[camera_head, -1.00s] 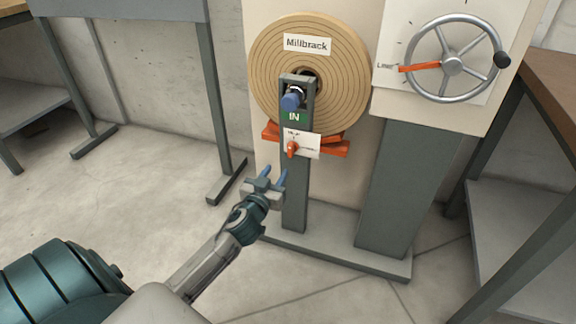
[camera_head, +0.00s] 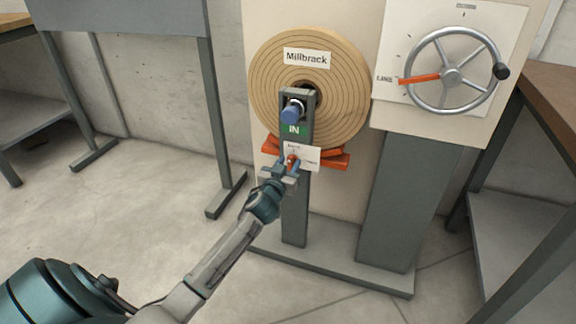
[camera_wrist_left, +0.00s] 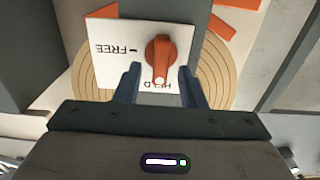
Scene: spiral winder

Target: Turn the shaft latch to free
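The shaft latch is an orange knob (camera_head: 292,159) on a white plate (camera_head: 310,153) on the grey post, below the green IN sign. In the left wrist view the knob (camera_wrist_left: 160,57) shows upside down, its pointer towards the HOLD mark; the FREE mark is on the plate (camera_wrist_left: 120,72) off to the left. My left gripper (camera_head: 287,168) is at the knob. In the left wrist view its two blue fingers (camera_wrist_left: 158,82) are open, one on each side of the knob, with a gap visible on both sides. My right gripper is not in view.
A large tan roll labelled Millbrack (camera_head: 345,85) sits behind the post. A blue shaft end (camera_head: 291,110) sticks out above the latch. Orange supports (camera_head: 335,160) lie under the roll. A handwheel (camera_head: 452,75) is at the right. Clear floor lies to the left.

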